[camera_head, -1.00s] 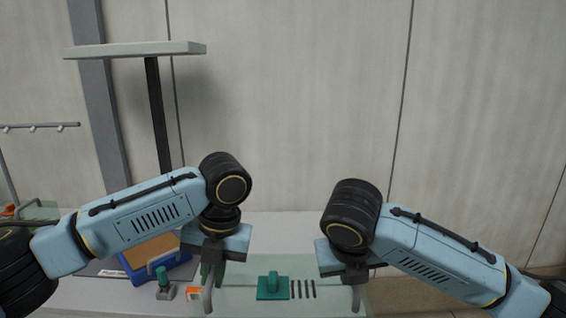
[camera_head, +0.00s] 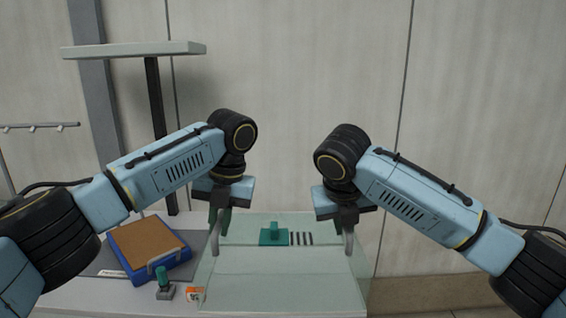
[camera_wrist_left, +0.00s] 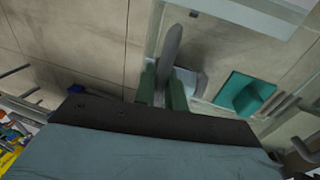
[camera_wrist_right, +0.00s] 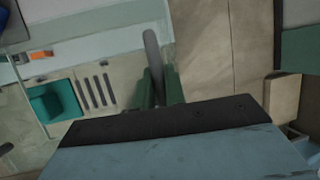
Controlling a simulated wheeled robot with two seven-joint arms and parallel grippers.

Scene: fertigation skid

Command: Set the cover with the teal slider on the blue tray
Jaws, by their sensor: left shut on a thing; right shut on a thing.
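The cover (camera_head: 285,268) is a pale see-through panel with a teal slider (camera_head: 274,236), dark slots beside it and a grey handle at each side. My left gripper (camera_head: 218,222) is shut on its left handle (camera_head: 214,241). My right gripper (camera_head: 347,222) is shut on its right handle (camera_head: 349,242). Both wrist views show a handle between the fingers, and the slider in the left (camera_wrist_left: 245,94) and right (camera_wrist_right: 52,101) wrist views. The blue tray (camera_head: 141,279), with a brown inside and a grey handle, lies left of the cover, which is not over it.
A teal-topped knob (camera_head: 163,284) on a grey base and an orange-and-white item (camera_head: 195,294) sit between tray and cover. A dark post with a pale shelf (camera_head: 135,50) stands behind the tray. A wall closes the back.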

